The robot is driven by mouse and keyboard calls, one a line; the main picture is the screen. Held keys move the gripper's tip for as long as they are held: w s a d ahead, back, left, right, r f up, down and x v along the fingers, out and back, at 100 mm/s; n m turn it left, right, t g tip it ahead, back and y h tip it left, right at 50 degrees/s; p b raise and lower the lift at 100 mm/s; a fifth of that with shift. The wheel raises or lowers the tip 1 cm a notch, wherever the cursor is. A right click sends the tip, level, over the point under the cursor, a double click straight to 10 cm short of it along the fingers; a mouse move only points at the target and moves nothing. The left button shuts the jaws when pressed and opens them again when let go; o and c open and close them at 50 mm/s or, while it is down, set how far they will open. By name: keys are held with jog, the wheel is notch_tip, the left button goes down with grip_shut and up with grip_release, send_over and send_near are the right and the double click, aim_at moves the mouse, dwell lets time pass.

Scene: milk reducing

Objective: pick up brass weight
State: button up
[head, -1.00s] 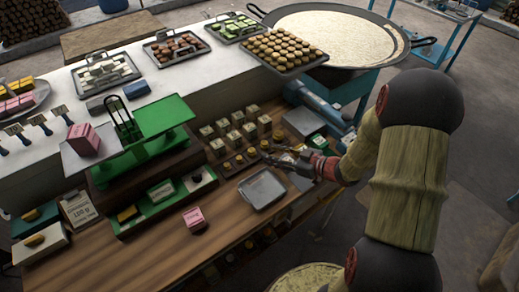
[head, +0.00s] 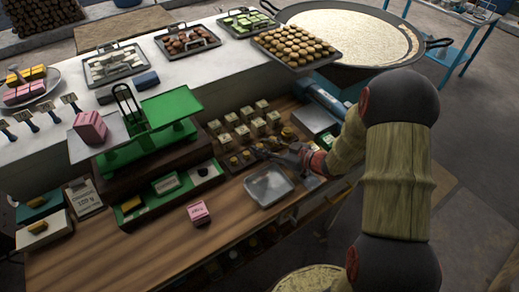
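Several small brass weights (head: 234,161) stand in a row on the wooden counter, in front of two rows of pale cube-shaped blocks (head: 242,133). The weights get larger towards the right, with one clear at the row's right end (head: 288,133). My gripper (head: 262,151) reaches in from the right, low over the right half of this row. Its fingers cover part of the weights there. They are too small and dark to show whether they are open or hold a weight.
A metal tray (head: 268,187) lies just in front of my gripper. A green balance scale (head: 165,115) bearing a pink block (head: 90,127) stands to the left. A small pink block (head: 199,213) lies on the counter. The front counter is clear (head: 150,248).

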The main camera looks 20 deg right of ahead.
jog(key=shift+c, duration=0.9)
grip_shut()
jog(key=shift+r, duration=0.1)
jog(key=shift+r, duration=0.2)
notch_tip(320, 180, up, 3)
jog(key=shift+s+r+p, duration=0.1)
jog(key=shift+r+p, duration=0.05)
jog(key=shift+p, duration=0.45)
jog(key=s+a+r+p, duration=0.4)
jog(key=s+r, duration=0.5)
jog(key=s, duration=0.4)
jog(key=shift+a, duration=0.3)
